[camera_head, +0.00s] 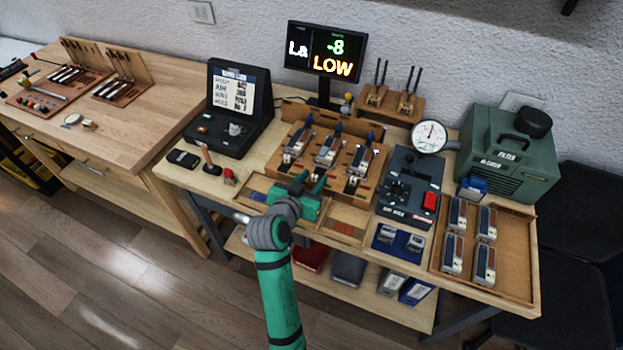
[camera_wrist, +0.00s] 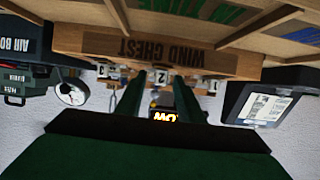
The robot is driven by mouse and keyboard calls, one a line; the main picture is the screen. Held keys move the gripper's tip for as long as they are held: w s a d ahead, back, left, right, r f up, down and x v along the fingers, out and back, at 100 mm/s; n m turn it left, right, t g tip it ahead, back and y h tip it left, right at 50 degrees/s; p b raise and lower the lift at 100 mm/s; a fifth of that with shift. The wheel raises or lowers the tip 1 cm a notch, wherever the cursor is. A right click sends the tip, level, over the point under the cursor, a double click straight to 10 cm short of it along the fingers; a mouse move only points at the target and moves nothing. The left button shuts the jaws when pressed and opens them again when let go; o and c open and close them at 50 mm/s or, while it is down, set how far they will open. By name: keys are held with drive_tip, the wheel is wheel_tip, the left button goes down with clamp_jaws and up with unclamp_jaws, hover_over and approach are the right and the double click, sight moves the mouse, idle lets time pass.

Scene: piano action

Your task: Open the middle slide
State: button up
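The wooden wind chest (camera_head: 366,193) stands mid-bench, with three metal reed units in a row on top and a small pale tab at the front of each. In the wrist view, which is upside down, its lettered front (camera_wrist: 225,63) shows with numbered tabs. The middle slide's tab, marked 2 (camera_wrist: 161,77), appears between my fingers in the picture. My gripper (camera_head: 312,183) is in front of the chest; its two green fingers (camera_wrist: 158,100) are apart with nothing between them. I cannot tell whether they touch the tab. The slide's body is hidden.
A black box with a lettered lid (camera_head: 240,100) stands left of the chest. A dark control box (camera_head: 410,180) with a round gauge (camera_head: 429,137) is close on the right. A monitor (camera_head: 326,52) reading LOW is behind. A wooden tray (camera_head: 515,265) holds several reed units at right.

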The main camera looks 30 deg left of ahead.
drive_tip(key=v, duration=1.1)
drive_tip(key=shift+a, duration=0.15)
drive_tip(key=shift+f, duration=0.1)
